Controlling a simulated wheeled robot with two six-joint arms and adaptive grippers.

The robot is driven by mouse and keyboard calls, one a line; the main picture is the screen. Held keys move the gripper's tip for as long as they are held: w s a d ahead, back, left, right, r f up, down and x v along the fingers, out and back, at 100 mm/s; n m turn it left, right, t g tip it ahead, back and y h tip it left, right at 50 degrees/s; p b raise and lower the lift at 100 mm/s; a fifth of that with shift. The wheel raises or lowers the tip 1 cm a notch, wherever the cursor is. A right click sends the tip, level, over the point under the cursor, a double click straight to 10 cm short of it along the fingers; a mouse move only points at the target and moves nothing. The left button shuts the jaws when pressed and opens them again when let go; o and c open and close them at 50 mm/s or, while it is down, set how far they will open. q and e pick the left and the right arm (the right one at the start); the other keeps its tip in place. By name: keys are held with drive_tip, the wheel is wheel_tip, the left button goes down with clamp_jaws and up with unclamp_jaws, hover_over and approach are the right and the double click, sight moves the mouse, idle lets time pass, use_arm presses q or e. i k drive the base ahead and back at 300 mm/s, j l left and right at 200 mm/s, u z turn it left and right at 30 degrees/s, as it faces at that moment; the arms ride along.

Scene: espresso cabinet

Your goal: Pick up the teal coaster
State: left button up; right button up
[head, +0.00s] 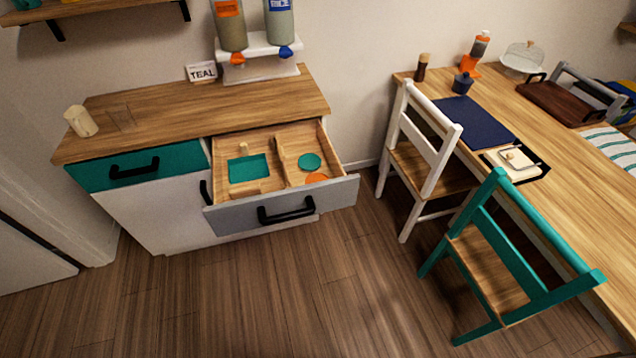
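A round teal coaster (309,161) lies flat in the right compartment of an open grey-fronted drawer (330,196). Just in front of it is an orange round piece (317,177), partly hidden behind the drawer front. A larger rectangular teal piece (248,168) lies in the left compartment. Neither of my grippers shows in the head view, and nothing touches the coaster.
A wooden divider (281,163) splits the drawer. A teal-fronted drawer (180,163) beside it is shut. A white chair (430,155) and teal chair (505,265) stand right; floor in front is clear.

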sight(307, 162)
drive_tip(key=u, duration=0.35)
drive_tip(key=i+l+u, duration=0.1)
drive_tip(key=u, duration=0.25)
drive_tip(key=l+u, duration=0.15)
drive_tip(key=u, duration=0.15)
drive_tip(key=i+l+u, duration=0.2)
drive_tip(key=l, duration=0.45)
drive_tip(key=i+l+u, duration=0.2)
drive_tip(key=l, duration=0.45)
drive_tip(key=l+u, duration=0.25)
drive_tip(key=l, duration=0.45)
